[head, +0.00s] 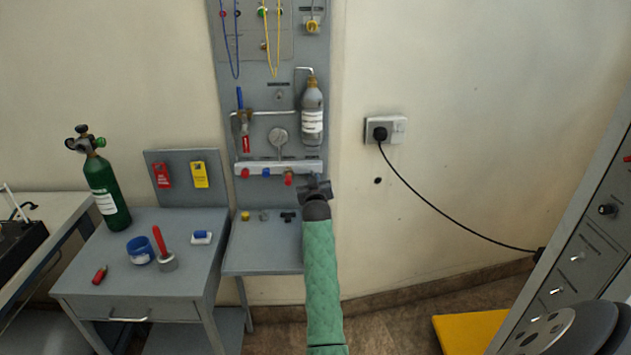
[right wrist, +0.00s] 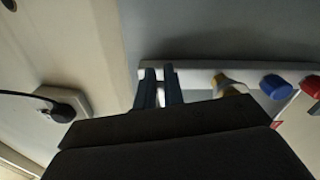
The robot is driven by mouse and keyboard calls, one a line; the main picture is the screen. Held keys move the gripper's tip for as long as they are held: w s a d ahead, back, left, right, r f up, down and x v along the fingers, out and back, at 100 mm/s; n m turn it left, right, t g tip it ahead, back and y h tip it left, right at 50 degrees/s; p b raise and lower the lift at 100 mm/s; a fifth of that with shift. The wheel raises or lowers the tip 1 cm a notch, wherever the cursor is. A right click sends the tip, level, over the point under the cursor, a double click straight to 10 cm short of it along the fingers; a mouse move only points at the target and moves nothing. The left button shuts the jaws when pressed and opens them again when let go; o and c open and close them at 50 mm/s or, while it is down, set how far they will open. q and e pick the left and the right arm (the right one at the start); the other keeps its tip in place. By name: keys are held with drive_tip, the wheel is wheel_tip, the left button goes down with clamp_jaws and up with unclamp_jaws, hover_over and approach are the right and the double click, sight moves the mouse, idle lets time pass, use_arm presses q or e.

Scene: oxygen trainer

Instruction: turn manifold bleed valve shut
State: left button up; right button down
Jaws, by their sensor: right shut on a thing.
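The manifold (head: 262,167) is a white horizontal bar low on the grey wall panel. Red and blue knobs (head: 266,172) sit along it. My right gripper (head: 315,181) is at the bar's right end. In the right wrist view its two dark fingers (right wrist: 160,87) straddle a small pale part (right wrist: 161,97), the manifold bleed valve, at the end of the bar (right wrist: 205,66). They are shut on it and hide most of it, so its turn position cannot be told. A yellowish fitting and a blue knob (right wrist: 275,86) are beside the fingers. My left gripper is not in view.
A grey bottle (head: 312,112) hangs above the manifold. A grey shelf (head: 262,261) with small parts is below. A table with a green cylinder (head: 108,190) stands left. A wall socket (head: 398,128) with a plugged black cable is right of the panel.

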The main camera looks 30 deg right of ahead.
drive_tip(key=shift+w+a+f+m, duration=0.1)
drive_tip(key=shift+a+f+m, duration=0.1)
drive_tip(key=shift+m, duration=0.8)
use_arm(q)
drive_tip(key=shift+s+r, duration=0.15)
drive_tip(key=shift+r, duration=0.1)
use_arm(e)
drive_tip(key=shift+m, duration=0.3)
drive_tip(key=c, duration=1.5)
unclamp_jaws()
drive_tip(key=shift+r, duration=0.1)
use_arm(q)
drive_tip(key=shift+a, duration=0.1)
use_arm(e)
drive_tip(key=shift+a, duration=0.1)
